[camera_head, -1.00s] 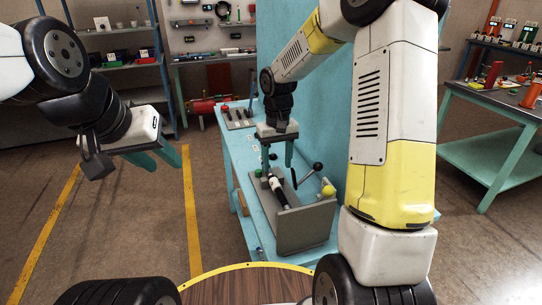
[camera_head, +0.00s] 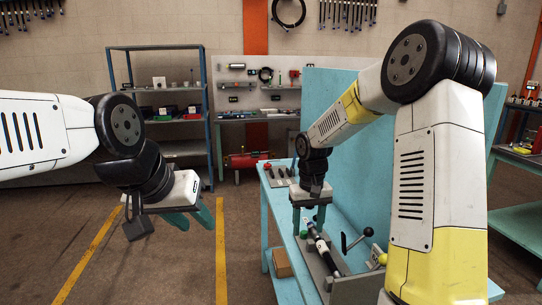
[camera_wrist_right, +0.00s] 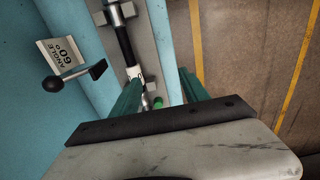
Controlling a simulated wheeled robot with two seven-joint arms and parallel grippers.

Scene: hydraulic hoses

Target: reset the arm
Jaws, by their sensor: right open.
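My right gripper (camera_head: 310,220) hangs over the blue bench at the grey fixture (camera_head: 352,290). Its two teal fingers are apart in the right wrist view (camera_wrist_right: 160,92). A black hose with white end parts (camera_head: 322,248) lies in the fixture. In the right wrist view the hose (camera_wrist_right: 125,45) runs down beside the left finger, and its lower end lies partly behind that finger. I cannot tell whether they touch. My left gripper (camera_head: 190,218) is in the air over open floor at the left, its fingers apart and empty.
A black-knobbed lever (camera_wrist_right: 52,84) and an angle label reading 60° (camera_wrist_right: 62,55) are beside the hose. A tall blue panel (camera_head: 350,150) stands behind the right arm. A shelf rack (camera_head: 160,95) stands at the back. The floor at left is clear, with yellow lines.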

